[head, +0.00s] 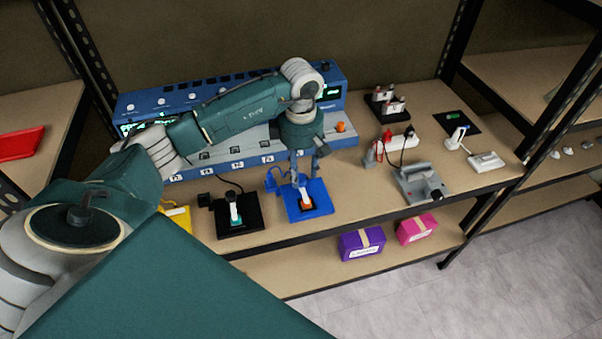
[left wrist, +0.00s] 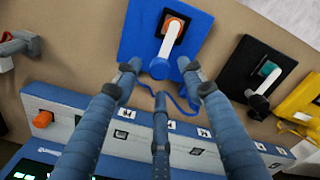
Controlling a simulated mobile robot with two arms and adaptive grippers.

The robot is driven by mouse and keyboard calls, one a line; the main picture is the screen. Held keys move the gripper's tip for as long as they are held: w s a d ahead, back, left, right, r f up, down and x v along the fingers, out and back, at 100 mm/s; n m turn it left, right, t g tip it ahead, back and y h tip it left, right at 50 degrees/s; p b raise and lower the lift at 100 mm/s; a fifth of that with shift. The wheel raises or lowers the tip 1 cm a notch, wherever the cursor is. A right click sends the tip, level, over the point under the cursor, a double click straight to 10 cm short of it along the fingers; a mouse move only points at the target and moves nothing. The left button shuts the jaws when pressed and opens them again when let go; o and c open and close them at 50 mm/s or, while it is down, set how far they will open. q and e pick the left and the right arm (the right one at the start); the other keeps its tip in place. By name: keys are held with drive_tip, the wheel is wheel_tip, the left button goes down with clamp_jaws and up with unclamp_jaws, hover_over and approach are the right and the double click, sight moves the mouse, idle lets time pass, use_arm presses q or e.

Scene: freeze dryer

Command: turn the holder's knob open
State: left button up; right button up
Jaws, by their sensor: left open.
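The blue holder (head: 318,205) lies on the bench near its front edge. My left gripper (head: 305,168) points down above the holder's rear side. In the left wrist view its fingers (left wrist: 159,76) are spread, two of them on either side of the knob with a gap to each. The fingers partly cover the knob in the head view. My right gripper is in neither view.
A black holder (head: 250,222) and a yellow one (head: 180,217) stand left of the blue holder. A long blue-and-white machine (head: 340,128) stands behind. A grey device (head: 422,184) is at right. Bare bench (head: 355,190) lies between.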

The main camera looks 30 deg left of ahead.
sight(303, 189)
use_arm(q)
drive_tip(key=shift+f, duration=1.35)
clamp_jaws()
